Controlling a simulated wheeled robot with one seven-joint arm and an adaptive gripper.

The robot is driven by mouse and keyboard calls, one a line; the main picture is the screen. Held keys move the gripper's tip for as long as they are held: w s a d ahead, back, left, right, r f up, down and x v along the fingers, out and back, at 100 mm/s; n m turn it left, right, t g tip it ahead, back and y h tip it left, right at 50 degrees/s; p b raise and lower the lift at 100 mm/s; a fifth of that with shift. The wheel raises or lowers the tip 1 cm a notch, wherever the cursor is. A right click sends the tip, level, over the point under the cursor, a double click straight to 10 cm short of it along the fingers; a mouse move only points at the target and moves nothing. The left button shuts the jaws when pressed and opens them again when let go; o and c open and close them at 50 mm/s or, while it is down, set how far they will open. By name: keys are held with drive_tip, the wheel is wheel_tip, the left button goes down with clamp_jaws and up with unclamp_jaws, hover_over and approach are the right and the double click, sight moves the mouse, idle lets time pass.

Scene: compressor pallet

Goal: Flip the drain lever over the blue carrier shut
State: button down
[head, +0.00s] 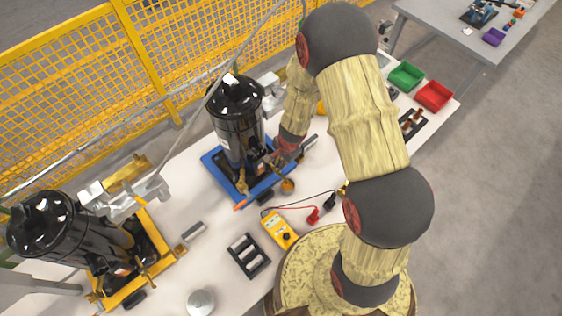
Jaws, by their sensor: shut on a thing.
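The blue carrier (214,165) stands on the white bench and bears an upright black compressor (238,125). My gripper (276,158) reaches down to the carrier's right side, close beside the compressor's base. It is shut on a small part there, apparently the drain lever, but the jaws and the part are too small and dark to make out clearly. The lever's angle cannot be told. A brass-coloured fitting (287,185) shows at the carrier's front right corner, just below my gripper. An orange tip (240,206) shows at its front corner.
A yellow carrier (160,262) with another black compressor (65,235) stands at left. A yellow meter (278,229) with leads and a black rack (248,256) lie in front. Green (406,76) and red (433,96) bins are at right. A yellow fence (150,60) runs behind.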

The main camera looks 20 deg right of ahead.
drive_tip(key=c, duration=1.9)
unclamp_jaws()
drive_tip(key=shift+r, duration=0.15)
wheel_tip(320, 180, up, 12)
drive_tip(key=s+d, duration=0.1)
drive_tip(key=s, duration=0.1)
drive_tip(key=shift+f, duration=0.25)
